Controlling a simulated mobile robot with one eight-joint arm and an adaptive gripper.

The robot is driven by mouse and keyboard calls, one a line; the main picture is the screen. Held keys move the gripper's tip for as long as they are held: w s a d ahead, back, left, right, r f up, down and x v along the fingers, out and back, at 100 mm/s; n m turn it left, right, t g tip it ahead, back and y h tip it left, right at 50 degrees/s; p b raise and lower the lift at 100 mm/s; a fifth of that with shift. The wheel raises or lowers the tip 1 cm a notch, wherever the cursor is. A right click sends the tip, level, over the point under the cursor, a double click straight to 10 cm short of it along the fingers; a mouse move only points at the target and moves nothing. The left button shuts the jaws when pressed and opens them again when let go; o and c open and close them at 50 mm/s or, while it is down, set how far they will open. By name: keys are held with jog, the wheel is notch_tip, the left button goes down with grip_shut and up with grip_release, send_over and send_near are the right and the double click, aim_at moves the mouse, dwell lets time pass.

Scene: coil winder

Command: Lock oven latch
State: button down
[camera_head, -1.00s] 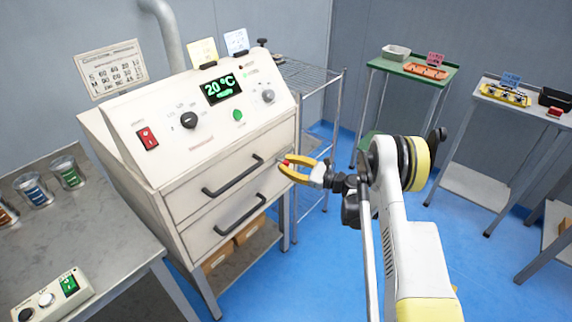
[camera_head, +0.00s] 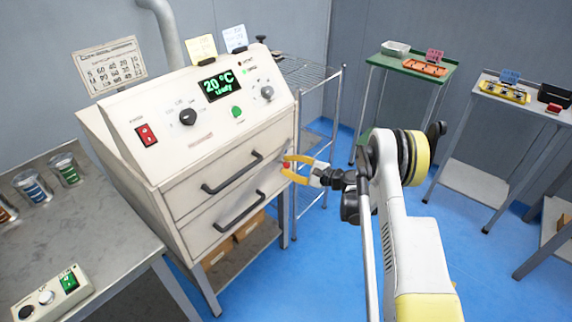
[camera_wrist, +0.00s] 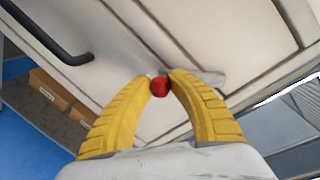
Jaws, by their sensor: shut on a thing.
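The oven (camera_head: 215,180) is a cream cabinet with two drawer fronts, each with a dark bar handle, and a control panel on top. My gripper (camera_head: 288,168) has yellow fingers and is at the right edge of the oven front. In the wrist view my gripper (camera_wrist: 160,84) is shut on the red knob (camera_wrist: 160,88) of the latch, with the knob between the fingertips. The metal latch arm (camera_wrist: 205,76) shows partly behind the right finger. The fingers hide the rest of the latch. Both drawer fronts look flush with the cabinet.
The upper drawer handle (camera_head: 232,173) and lower handle (camera_head: 240,212) stick out left of my gripper. A wire rack (camera_head: 318,110) stands right of the oven. Cardboard boxes (camera_head: 250,226) sit on the shelf below. The blue floor (camera_head: 310,275) is open in front.

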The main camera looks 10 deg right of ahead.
jog(key=n, duration=0.3)
jog(key=w+d+f+n+h, duration=0.1)
jog(key=shift+d+f+n, duration=0.1)
jog(key=shift+n, duration=0.3)
jog(key=shift+w+d+f+n+t+h, duration=0.1)
jog(key=shift+w+d+n+t+h, duration=0.15)
jog(key=shift+n, duration=0.5)
jog(key=shift+w+d+n+t+h, duration=0.1)
jog(key=shift+d+n+t+h, duration=0.2)
jog(key=shift+n, duration=0.45)
jog(key=c, duration=1.2)
grip_release()
jog(key=shift+o, duration=0.2)
jog(key=shift+s+d, duration=0.1)
jog(key=v, duration=1.1)
jog(key=shift+s+d, duration=0.25)
jog(key=shift+s, duration=0.05)
